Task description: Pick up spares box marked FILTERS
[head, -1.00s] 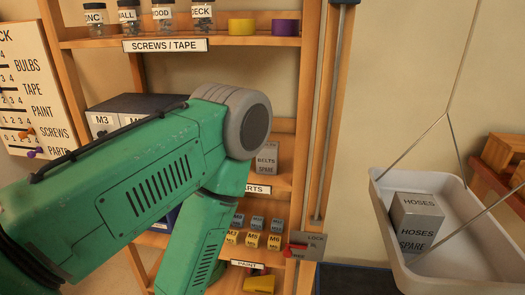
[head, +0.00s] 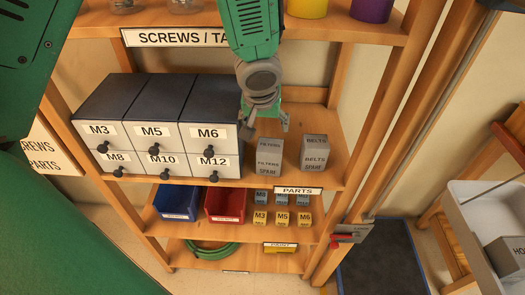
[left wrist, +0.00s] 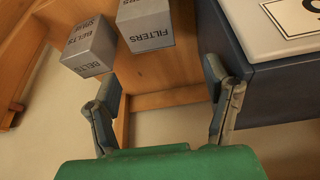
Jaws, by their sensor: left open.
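The grey spares box marked FILTERS (head: 269,158) stands upright on the middle shelf, right of the drawer cabinet. In the left wrist view, the FILTERS box (left wrist: 147,27) is at the top, beyond the fingers. My left gripper (head: 266,126) is open and empty, above and behind the FILTERS box in the head view. In the left wrist view, its two fingers (left wrist: 163,85) are spread with nothing between them. My right gripper is not in view.
A similar BELTS box (head: 315,153) stands just right of the FILTERS box. The drawer cabinet (head: 160,125) is close on the left. Shelf posts and the upper shelf (head: 180,36) bound the space.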

